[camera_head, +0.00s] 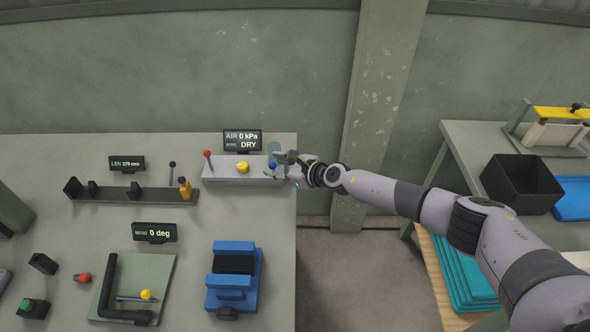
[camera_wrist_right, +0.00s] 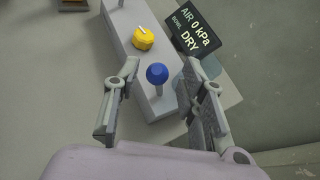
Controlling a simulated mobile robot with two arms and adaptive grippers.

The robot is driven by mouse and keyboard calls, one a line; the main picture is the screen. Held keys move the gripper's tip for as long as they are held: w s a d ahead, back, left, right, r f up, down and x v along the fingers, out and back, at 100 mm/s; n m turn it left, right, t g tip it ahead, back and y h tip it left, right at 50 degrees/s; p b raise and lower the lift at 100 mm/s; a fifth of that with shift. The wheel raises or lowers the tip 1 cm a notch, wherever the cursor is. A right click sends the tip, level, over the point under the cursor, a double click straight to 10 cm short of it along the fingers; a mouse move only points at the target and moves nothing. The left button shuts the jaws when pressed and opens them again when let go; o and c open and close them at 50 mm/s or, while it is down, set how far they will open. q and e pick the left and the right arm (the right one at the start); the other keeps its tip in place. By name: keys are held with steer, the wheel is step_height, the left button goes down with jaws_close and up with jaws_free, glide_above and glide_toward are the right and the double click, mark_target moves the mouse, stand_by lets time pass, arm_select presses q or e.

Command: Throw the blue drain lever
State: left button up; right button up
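The blue drain lever (camera_wrist_right: 157,74) is a blue ball on a short metal stem, standing up from the right end of a grey control box (camera_head: 228,180). In the head view the blue ball (camera_head: 271,165) is small and partly beside my right gripper (camera_head: 280,163). In the right wrist view my right gripper (camera_wrist_right: 165,100) is open, with one finger on each side of the blue ball and a gap on both sides. My left gripper is not in view.
The box also carries a yellow knob (camera_head: 243,167) and a red lever (camera_head: 208,155). A display (camera_head: 243,141) behind it reads AIR 0 kPa and DRY. A blue vise (camera_head: 232,280) stands nearer on the bench (camera_head: 205,225). The bench's right edge is close to the box.

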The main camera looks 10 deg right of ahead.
steer(key=v, duration=1)
steer(key=shift+s+f, duration=0.1)
steer(key=shift+f, duration=0.1)
steer(key=shift+c, duration=0.3)
